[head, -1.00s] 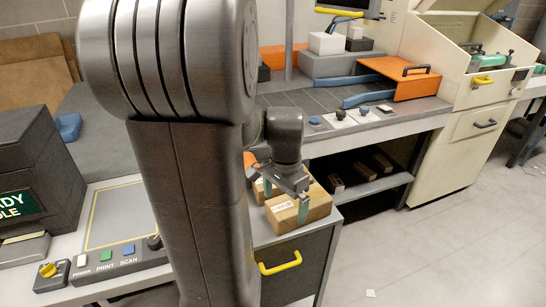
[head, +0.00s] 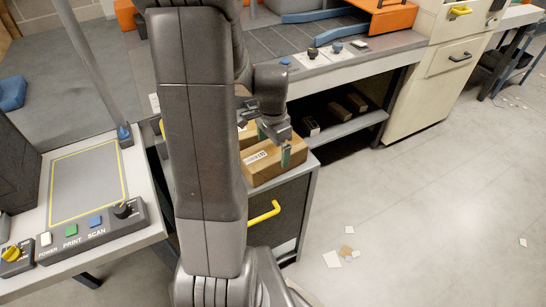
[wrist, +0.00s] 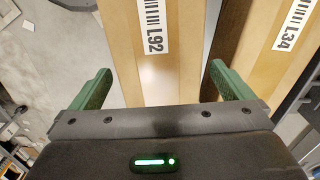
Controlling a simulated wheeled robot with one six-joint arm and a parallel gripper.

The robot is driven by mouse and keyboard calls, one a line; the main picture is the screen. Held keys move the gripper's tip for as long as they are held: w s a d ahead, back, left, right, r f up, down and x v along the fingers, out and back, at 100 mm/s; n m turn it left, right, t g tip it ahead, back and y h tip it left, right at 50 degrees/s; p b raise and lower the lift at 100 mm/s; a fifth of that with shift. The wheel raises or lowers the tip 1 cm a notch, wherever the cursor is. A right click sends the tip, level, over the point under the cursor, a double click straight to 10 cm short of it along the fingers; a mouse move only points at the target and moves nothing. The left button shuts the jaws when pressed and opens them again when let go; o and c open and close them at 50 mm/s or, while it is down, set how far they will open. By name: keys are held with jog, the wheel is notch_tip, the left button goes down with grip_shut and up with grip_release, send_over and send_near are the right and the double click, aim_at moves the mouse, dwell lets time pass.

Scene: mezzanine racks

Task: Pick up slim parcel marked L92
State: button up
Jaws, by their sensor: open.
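The slim parcel marked L92 (wrist: 160,65) is a brown box with a white label, lying between my fingertips in the wrist view. My gripper (wrist: 158,85) is open, with one green finger on each side of it; I cannot tell whether they touch it. A second parcel marked L34 (wrist: 283,55) lies close on the right in the wrist view, with a dark gap between the two. In the head view my gripper (head: 275,145) is over the brown parcels (head: 272,164) on the drawer cabinet. My arm and gripper partly hide them, and their labels are too small to read there.
The cabinet (head: 275,215) has a yellow handle. A control panel (head: 90,233) with a yellow-edged pad stands at the left. A shelf (head: 345,128) under the bench behind holds several dark boxes. Paper scraps (head: 333,259) lie on the open floor at the right.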

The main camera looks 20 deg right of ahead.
notch_tip(320, 180, down, 5)
dwell(0.3)
jog(key=c, duration=1.3)
